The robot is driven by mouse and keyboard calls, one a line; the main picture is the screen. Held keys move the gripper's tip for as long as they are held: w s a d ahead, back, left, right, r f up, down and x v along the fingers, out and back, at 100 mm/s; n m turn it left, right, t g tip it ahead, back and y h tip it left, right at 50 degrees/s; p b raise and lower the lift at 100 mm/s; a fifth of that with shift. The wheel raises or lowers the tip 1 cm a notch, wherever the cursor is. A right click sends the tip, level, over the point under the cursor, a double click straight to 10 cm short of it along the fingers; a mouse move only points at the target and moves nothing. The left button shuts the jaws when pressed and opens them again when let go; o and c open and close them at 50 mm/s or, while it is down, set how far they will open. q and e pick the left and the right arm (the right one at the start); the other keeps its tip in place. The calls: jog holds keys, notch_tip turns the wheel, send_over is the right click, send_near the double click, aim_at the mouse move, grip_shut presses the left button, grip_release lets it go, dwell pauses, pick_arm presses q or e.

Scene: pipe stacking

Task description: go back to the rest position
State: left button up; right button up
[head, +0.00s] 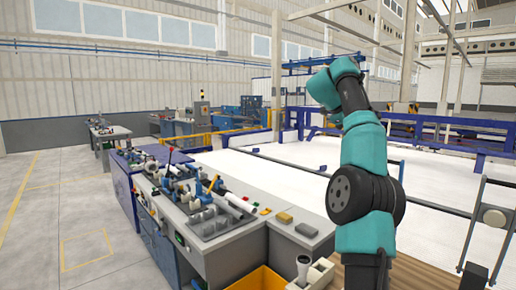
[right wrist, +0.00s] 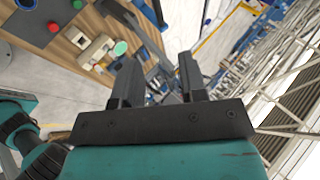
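My right arm, teal and dark grey, rises at the right in the head view. Its gripper does not show clearly there. In the right wrist view my right gripper (right wrist: 158,72) has two dark fingers spread apart, with nothing between them. It is in the air, away from the bench top. Grey and white pipes (head: 241,203) lie among fittings on the grey workbench (head: 240,240) in the middle of the head view. They are apart from my right arm. My left arm and gripper are not in view.
A yellow bin (head: 258,280) sits at the workbench's front. A white conveyor-like surface (head: 270,176) spreads behind my arm, with blue rails beyond. The right wrist view shows a wooden surface (right wrist: 75,40) with a red button (right wrist: 53,26). Open floor (head: 60,220) lies at left.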

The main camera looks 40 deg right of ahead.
jog(key=w+d+f+n+h, duration=0.1)
jog(key=w+f+n+h, duration=0.7)
jog(key=w+f, duration=1.35)
jog(key=w+a+f+n+t+y, duration=0.1)
jog(key=w+a+f+n+t, duration=0.4)
jog(key=f, duration=0.4)
jog(key=w+a+f+n+t+y, duration=0.1)
jog(key=w+a+f+n+t, duration=0.35)
jog(key=f, duration=0.45)
jog(key=w+a+f+n+t+y, duration=0.15)
jog(key=a+f+n+t, duration=0.3)
jog(key=a+f, duration=0.45)
jog(key=s+a+f+n+y, duration=0.3)
jog(key=a+f+n+y, duration=0.15)
jog(key=a+f, duration=0.55)
jog(key=s+a+f+n+y, duration=0.3)
jog(key=a+f+n+y, duration=0.15)
jog(key=a+f, duration=0.55)
jog(key=s+a+f+n+g+y, duration=0.2)
jog(key=s+a+f+g+y, duration=0.1)
jog(key=s+a, duration=0.6)
jog(key=s+a+f+n+g+y, duration=0.3)
jog(key=s+a, duration=0.5)
jog(key=s, duration=0.8)
notch_tip(320, 180, down, 2)
jog(key=shift+a+f+g+y, duration=0.1)
jog(key=shift+a+g+y, duration=0.3)
jog(key=shift+g+y, duration=0.45)
